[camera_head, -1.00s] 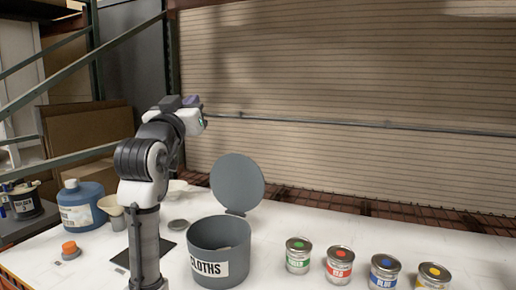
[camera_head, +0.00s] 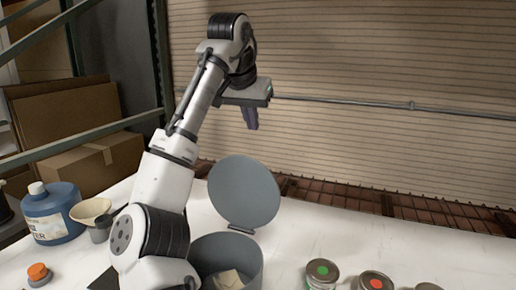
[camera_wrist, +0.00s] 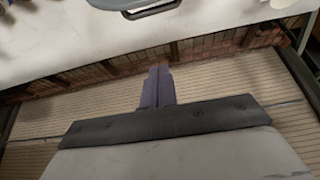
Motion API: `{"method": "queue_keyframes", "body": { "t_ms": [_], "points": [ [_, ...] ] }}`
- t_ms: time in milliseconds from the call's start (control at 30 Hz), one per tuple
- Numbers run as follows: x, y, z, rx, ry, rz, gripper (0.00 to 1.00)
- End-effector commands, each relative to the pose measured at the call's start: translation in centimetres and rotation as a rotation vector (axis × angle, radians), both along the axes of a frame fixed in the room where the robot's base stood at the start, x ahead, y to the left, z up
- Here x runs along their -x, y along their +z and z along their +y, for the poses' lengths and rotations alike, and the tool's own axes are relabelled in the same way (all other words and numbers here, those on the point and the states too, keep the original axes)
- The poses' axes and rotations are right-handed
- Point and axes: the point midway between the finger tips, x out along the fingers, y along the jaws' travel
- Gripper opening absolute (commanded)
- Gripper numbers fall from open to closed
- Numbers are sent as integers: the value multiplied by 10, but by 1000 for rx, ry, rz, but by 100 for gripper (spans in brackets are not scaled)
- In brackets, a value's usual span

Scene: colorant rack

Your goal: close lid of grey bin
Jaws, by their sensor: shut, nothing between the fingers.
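The grey bin (camera_head: 256,262) stands on the white table, its lower part cut off by the bottom edge of the head view. A folded pale cloth (camera_head: 229,280) lies inside it. Its round grey lid (camera_head: 244,191) stands open, upright on the hinge at the bin's back rim. My gripper (camera_head: 251,126) is above and behind the lid, fingers pointing down, shut and empty. In the wrist view, my gripper's purple fingers (camera_wrist: 159,72) are together, and a grey curved edge at the top looks like part of the lid (camera_wrist: 135,4).
Paint cans with a green dot (camera_head: 322,272) and a red dot (camera_head: 374,282) stand right of the bin. A blue jug (camera_head: 50,222), a cream bowl (camera_head: 91,211) and an orange-capped item (camera_head: 38,273) are at left. A slatted wall (camera_head: 390,70) is behind the table.

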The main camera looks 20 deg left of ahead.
Motion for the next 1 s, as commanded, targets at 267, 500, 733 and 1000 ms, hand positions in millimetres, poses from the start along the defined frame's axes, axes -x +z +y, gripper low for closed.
{"method": "queue_keyframes", "body": {
  "t_ms": [267,500,733,1000],
  "points": [
    [-7,-21,1,2,2,22,0],
    [-28,-65,0,-1,4,21,0],
    [-26,-90,1,-3,5,17,0],
    [-4,-93,1,-1,4,16,0]
  ]
}}
